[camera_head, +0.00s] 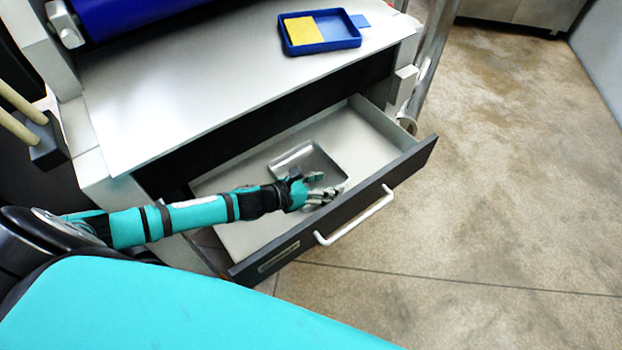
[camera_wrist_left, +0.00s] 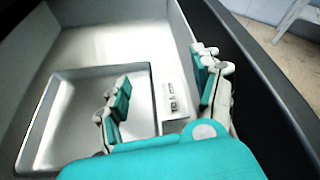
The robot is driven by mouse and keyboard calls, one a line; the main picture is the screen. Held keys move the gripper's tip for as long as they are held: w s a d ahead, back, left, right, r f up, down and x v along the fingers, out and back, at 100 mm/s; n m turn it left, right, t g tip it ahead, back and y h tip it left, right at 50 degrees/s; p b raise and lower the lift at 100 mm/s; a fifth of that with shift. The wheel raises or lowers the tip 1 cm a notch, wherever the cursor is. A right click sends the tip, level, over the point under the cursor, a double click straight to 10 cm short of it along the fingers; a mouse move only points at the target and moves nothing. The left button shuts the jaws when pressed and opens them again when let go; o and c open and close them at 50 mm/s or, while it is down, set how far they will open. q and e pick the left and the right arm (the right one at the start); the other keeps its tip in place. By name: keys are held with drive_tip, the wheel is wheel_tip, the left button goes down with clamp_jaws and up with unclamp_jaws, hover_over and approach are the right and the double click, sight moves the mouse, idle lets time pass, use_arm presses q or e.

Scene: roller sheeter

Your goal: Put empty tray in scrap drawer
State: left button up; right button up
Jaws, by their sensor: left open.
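The empty metal tray (camera_head: 318,160) lies inside the open scrap drawer (camera_head: 375,135), on the drawer floor. In the left wrist view the tray (camera_wrist_left: 75,110) is at the left, with nothing in it. My left gripper (camera_head: 322,187) is over the tray's near edge, close to the drawer's dark front. Its fingers are open and spread; in the left wrist view the gripper (camera_wrist_left: 165,100) has one finger over the tray and the other beside the drawer front. I cannot tell whether a finger touches the tray. My right gripper is not in view.
A blue tray (camera_head: 345,38) with a yellow piece stands on the metal table (camera_head: 190,85) above the drawer. A blue roller (camera_head: 125,12) is at the upper left. The drawer's white handle (camera_head: 355,217) faces the open floor (camera_head: 510,180) at right.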

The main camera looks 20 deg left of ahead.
use_arm(q)
drive_tip(key=v, duration=1.1)
drive_tip(key=shift+s+a+r, duration=0.1)
drive_tip(key=shift+a, duration=0.05)
idle(0.9)
